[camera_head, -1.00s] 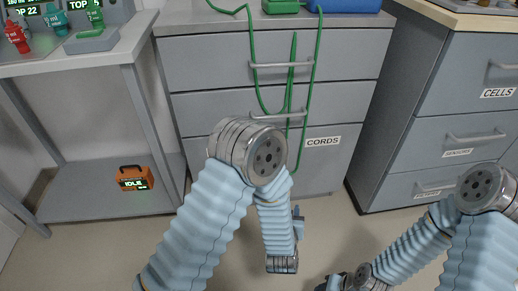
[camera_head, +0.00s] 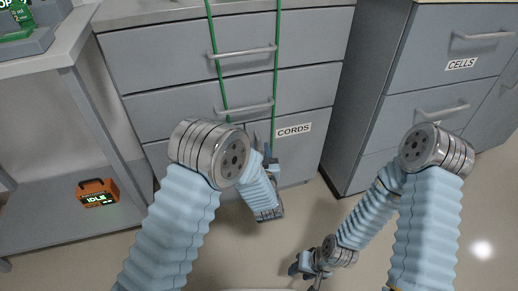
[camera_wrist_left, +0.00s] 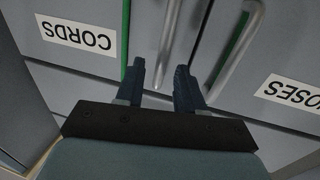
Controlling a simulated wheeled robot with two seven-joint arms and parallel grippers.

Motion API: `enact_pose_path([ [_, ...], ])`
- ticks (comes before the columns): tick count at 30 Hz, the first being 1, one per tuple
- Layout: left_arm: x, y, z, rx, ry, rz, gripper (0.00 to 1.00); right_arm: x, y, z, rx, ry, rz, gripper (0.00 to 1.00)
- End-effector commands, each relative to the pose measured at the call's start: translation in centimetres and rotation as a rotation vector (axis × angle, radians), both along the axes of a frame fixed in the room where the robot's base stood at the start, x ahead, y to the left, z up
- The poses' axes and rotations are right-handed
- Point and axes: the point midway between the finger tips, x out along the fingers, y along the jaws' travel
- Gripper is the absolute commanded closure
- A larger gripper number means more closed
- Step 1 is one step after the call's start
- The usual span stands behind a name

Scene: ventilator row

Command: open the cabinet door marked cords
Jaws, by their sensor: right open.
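The cabinet door marked CORDS (camera_head: 298,160) is the lower right door of the grey cabinet and looks shut. Its label (camera_head: 293,130) also shows upside down in the left wrist view (camera_wrist_left: 76,34). Beside that label is a bar handle (camera_wrist_left: 168,35). My left gripper (camera_head: 262,150) is at the door front, left of the label. In the left wrist view its two fingers (camera_wrist_left: 160,85) are apart, with the CORDS handle beyond and between them; I cannot tell whether they touch it. My left arm hides this handle in the head view. My right gripper (camera_head: 308,268) is open, low above the floor.
A HOSES label (camera_wrist_left: 290,92) and a second handle (camera_wrist_left: 238,55) are close on the right in the wrist view. Green tubes (camera_head: 277,50) hang over the drawers. A CELLS cabinet (camera_head: 455,85) stands right. An orange IDLE device (camera_head: 97,193) sits on the left shelf.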

Motion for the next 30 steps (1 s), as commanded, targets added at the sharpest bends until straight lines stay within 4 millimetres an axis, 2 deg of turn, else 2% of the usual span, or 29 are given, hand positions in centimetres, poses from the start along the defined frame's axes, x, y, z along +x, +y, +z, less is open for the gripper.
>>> enact_pose_path([
  [4, 0.93, 0.14, -0.01, 0.001, 0.001, 0.0, 0.62, 0.0, 0.01, -0.03, 0.0, 0.0, 0.0, 0.57],
  [12, 1.04, 0.14, 0.0, 0.001, 0.001, 0.0, 0.62, 0.0, 0.01, -0.03, 0.0, 0.0, 0.0, 0.57],
  [18, 1.02, 0.14, 0.0, 0.0, 0.001, 0.0, 0.93, 0.0, 0.01, -0.03, 0.0, 0.0, 0.0, 0.57],
  [20, 1.01, 0.14, 0.0, 0.0, 0.001, 0.0, 1.0, 0.0, 0.01, -0.03, 0.0, 0.0, 0.0, 0.57],
  [30, 1.0, 0.14, -0.01, 0.0, 0.001, 0.001, 1.0, 0.0, 0.01, -0.04, 0.0, 0.0, 0.0, 0.57],
])
